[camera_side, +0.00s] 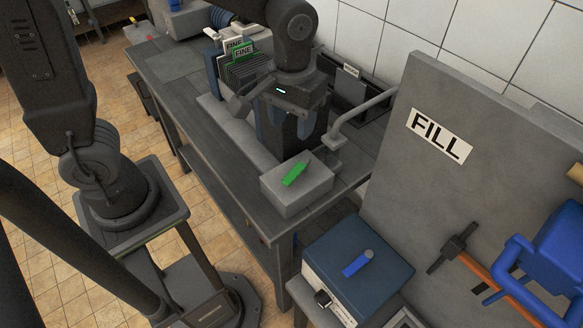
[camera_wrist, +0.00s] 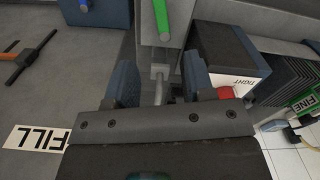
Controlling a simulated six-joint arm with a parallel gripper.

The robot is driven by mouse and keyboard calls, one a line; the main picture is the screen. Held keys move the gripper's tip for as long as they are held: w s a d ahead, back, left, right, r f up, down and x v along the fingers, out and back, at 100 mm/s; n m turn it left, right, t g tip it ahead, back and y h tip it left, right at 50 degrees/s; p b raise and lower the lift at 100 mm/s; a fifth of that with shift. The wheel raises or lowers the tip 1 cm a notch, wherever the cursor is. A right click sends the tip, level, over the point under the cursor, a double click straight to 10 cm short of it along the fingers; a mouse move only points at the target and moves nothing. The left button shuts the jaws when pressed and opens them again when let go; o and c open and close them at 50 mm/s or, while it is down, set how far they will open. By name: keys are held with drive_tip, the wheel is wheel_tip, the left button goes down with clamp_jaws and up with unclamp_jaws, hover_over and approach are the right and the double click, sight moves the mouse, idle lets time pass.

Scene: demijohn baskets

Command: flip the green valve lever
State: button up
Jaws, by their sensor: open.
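The green valve lever (camera_side: 296,173) lies on top of a pale grey block (camera_side: 298,191) at the bench end. In the wrist view the lever (camera_wrist: 162,15) is at the top centre, cut off by the frame edge. My gripper (camera_side: 290,135) is pointing down, behind the block in the side view, with its blue-grey fingers apart. In the wrist view my gripper (camera_wrist: 160,78) is open, with a grey pipe showing between its fingers. I see no contact with the lever, which lies beyond the fingertips in that view.
A bent grey pipe (camera_side: 355,117) stands right of my gripper. Filter plates marked FINE (camera_side: 246,66) stand behind it. A dark blue box (camera_side: 345,283) with a blue lever (camera_side: 358,264) stands front right, below a grey panel marked FILL (camera_side: 440,135). A box marked TIGHT (camera_wrist: 228,55) shows in the wrist view.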

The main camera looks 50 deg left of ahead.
sight(292, 175)
wheel_tip(292, 175, down, 14)
drive_tip(key=shift+r, duration=0.25)
idle(0.3)
clamp_jaws()
idle(0.4)
